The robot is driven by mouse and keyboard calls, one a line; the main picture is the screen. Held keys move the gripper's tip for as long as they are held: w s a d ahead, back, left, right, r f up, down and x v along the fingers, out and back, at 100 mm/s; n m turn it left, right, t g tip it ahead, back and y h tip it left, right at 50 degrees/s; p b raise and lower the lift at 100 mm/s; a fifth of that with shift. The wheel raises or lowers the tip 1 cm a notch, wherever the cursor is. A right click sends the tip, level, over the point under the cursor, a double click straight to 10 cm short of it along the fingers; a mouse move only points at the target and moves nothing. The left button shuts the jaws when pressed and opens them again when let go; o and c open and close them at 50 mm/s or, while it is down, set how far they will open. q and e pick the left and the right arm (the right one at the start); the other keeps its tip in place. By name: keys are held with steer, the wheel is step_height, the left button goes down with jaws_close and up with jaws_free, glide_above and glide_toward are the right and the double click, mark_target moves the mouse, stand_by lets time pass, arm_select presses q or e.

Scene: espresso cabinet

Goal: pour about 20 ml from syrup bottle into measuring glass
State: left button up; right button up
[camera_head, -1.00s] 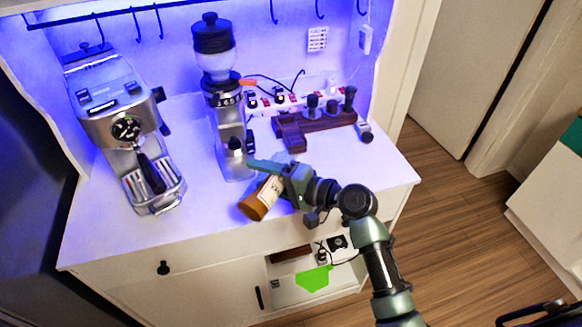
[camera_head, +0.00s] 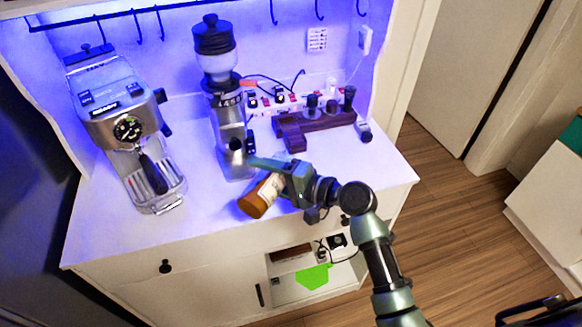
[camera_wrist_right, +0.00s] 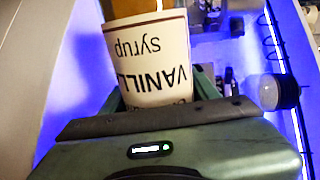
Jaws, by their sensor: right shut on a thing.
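The syrup bottle (camera_head: 254,204) is amber with a white label, tilted above the front of the counter. My right gripper (camera_head: 268,172) is shut on it around the label. In the right wrist view the bottle (camera_wrist_right: 148,58) sits between the two fingers, its label reading "VANILL... syrup" upside down. Its amber end points down and to the left in the head view. The bottle's mouth is not clearly visible. I cannot make out the measuring glass in either view; the bottle or gripper may hide it. My left gripper is not in view.
An espresso machine (camera_head: 128,130) stands at the left of the counter, and a grinder (camera_head: 226,110) stands just behind the bottle. A dark wooden stand (camera_head: 322,122) with tools and a power strip are at the back right. The counter's front left is clear.

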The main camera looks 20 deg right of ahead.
steer(key=shift+w+r+m+p, duration=0.1)
steer(key=shift+r+m+p, duration=0.25)
steer(key=shift+p, duration=0.35)
stand_by(1.3)
